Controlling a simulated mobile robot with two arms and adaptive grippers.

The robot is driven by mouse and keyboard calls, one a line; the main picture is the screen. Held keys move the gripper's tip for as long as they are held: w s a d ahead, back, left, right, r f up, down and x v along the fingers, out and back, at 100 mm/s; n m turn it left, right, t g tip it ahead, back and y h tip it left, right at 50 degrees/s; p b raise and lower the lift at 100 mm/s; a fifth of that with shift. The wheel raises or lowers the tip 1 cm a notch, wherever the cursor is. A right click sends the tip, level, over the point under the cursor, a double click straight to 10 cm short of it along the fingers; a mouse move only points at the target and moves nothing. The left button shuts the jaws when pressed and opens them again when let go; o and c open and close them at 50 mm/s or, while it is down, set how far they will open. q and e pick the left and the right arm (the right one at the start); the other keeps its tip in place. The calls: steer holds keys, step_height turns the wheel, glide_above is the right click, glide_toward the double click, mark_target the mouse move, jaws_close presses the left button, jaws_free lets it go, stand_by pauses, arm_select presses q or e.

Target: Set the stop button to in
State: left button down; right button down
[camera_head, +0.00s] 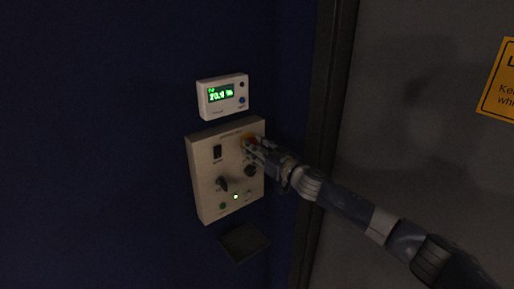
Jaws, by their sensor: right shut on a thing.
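The stop button (247,140) is at the upper right of a beige control panel (206,172) on the dark blue wall. A little orange and red of it shows; the rest is hidden behind my right gripper. My right gripper (255,147) reaches in from the right with its fingertips at the button and is shut on it. How far in the button sits cannot be told. My left gripper is not in view.
The panel also has a black rocker switch (217,152), a dark knob (251,170), a dark lever (222,184) and small lights. A display unit (222,97) is above, a dark plate (243,242) below. A door frame (328,110) stands right.

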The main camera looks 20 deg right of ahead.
steer(key=shift+w+a+r, duration=0.1)
steer(key=shift+w+a, duration=0.05)
steer(key=shift+w, duration=0.35)
steer(key=c, duration=1.5)
jaws_free()
steer(key=o, duration=0.4)
steer(key=shift+w, duration=0.1)
steer(key=shift+w+a, duration=0.1)
steer(key=shift+a, duration=0.05)
steer(key=v, duration=1.2)
